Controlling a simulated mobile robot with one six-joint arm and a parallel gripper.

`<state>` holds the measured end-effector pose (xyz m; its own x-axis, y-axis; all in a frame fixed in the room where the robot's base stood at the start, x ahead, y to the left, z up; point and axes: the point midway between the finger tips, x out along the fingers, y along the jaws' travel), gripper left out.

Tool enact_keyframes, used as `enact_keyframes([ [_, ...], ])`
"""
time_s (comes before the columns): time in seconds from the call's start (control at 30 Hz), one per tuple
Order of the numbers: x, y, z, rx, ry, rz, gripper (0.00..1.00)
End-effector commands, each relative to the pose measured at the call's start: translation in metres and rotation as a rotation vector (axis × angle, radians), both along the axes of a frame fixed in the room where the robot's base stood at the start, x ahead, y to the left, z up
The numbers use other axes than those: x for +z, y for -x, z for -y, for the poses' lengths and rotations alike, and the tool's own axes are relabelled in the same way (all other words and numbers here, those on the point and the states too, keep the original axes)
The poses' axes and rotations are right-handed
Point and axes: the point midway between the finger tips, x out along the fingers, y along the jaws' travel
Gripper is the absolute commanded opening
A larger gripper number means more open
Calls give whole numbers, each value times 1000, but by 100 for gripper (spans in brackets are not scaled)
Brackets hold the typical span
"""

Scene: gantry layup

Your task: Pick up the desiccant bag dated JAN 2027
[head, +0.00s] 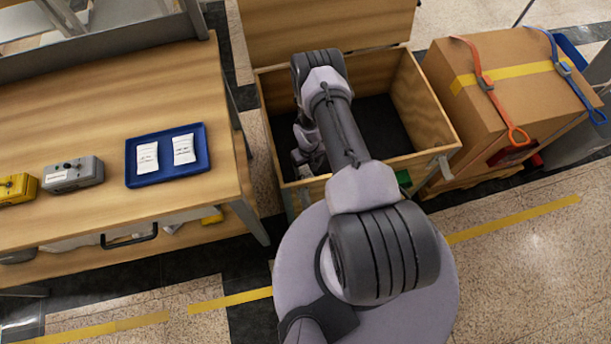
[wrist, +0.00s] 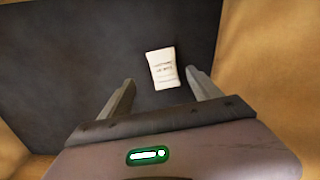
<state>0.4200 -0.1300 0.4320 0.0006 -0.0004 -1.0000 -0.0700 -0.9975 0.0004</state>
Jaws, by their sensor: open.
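In the wrist view a white bag (wrist: 163,68) with dark printed lines lies on the dark floor of the wooden crate; its print is too blurred to read. My gripper (wrist: 160,82) is open and empty above it, and the bag shows between and just beyond the fingertips. In the head view two white bags lie on a blue tray (head: 168,179) on the table: a left bag (head: 147,158) and a right bag (head: 184,149). Their print is too small to read. My arm reaches into the crate and hides part of its inside.
The open wooden crate (head: 425,105) has walls close around my gripper. A strapped cardboard box (head: 490,75) stands right of it. The wooden table (head: 80,115) at the left holds a grey device (head: 72,175) and a yellow device (head: 17,188).

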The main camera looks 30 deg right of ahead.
Motion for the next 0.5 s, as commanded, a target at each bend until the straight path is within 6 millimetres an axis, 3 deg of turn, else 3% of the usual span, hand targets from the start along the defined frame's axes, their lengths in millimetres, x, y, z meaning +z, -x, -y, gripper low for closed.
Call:
enact_keyframes([
  [0.17, -19, 3, -3, 0, -1, -2, 73],
  [0.33, -55, 7, -8, 0, 0, -2, 73],
  [0.5, -56, 6, -7, 0, 0, -1, 73],
])
